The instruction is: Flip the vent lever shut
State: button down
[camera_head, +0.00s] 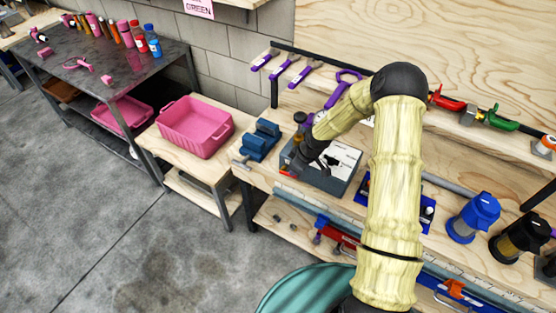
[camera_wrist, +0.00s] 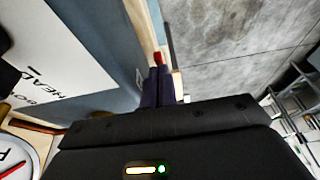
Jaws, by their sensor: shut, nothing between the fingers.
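A grey box (camera_head: 327,183) with a white labelled top (camera_head: 343,160) stands on the wooden bench. In the wrist view the white top (camera_wrist: 75,60) shows part of the word "HEAD". A small red piece (camera_head: 287,171), which looks like the vent lever's tip, is at the box's left front corner. It also shows in the wrist view (camera_wrist: 157,57), just beyond my fingertips. My gripper (camera_head: 295,165) points down at that corner. Its dark fingers (camera_wrist: 157,82) are together and empty. Whether they touch the red piece, and how the lever is turned, I cannot tell.
A round dial (camera_wrist: 15,160) sits at lower left in the wrist view. A blue vise (camera_head: 262,140) stands left of the box, with a pink bin (camera_head: 195,128) farther left. The concrete floor (camera_head: 110,240) is open.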

aim_at(288, 173)
jog(key=shift+a, duration=0.15)
jog(key=shift+w+a+f, duration=0.1)
jog(key=shift+w+a, duration=0.35)
jog(key=shift+a, duration=0.15)
jog(key=shift+w+a+r, duration=0.1)
jog(key=shift+r, duration=0.6)
jog(key=r+p, duration=0.1)
jog(key=r, duration=0.1)
jog(key=r+p, duration=0.1)
jog(key=shift+w+a+r+p, duration=0.1)
jog(key=shift+w+a+p, duration=0.05)
jog(key=shift+a+p, duration=0.15)
jog(key=s+d+r+b, duration=0.3)
jog(key=s+d, duration=0.1)
jog(key=d, duration=0.3)
jog(key=shift+s+d+r, duration=0.3)
jog(key=shift+s+r, duration=0.05)
jog(key=shift+s, duration=0.05)
jog(key=shift+s+a, duration=0.1)
jog(key=shift+s, duration=0.05)
